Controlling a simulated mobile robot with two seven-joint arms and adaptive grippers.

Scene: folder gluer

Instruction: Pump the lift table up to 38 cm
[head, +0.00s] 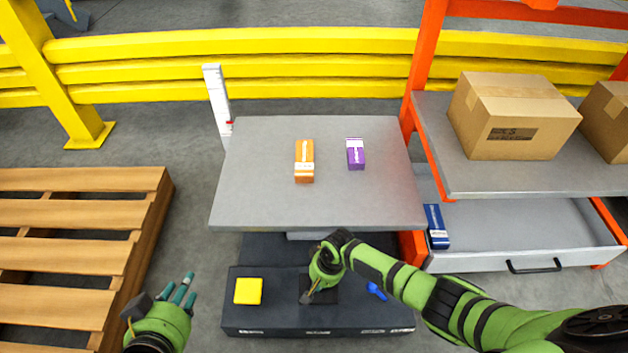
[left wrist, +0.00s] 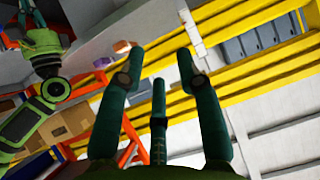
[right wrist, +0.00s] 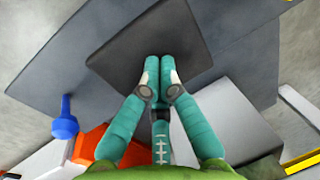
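The lift table's grey top (head: 265,205) stands level above its dark base (head: 262,318). The base carries a yellow pad (head: 248,291), a black pedal (head: 327,291) and a blue knob (head: 376,291). My right gripper (head: 308,297) points down at the black pedal. In the right wrist view its fingers (right wrist: 159,68) are together over the black pedal (right wrist: 150,38); I cannot tell whether they touch it. A white scale (head: 216,95) with a red mark stands behind the table's left corner; its numbers are unreadable. My left gripper (head: 180,288) is open and empty, left of the base.
An orange box (head: 304,160) and a purple box (head: 355,155) rest on the table top. A wooden pallet (head: 70,235) lies left. An orange-framed shelf with cartons (head: 512,115) and an open drawer (head: 530,238) stand right. Yellow rails (head: 240,62) run behind.

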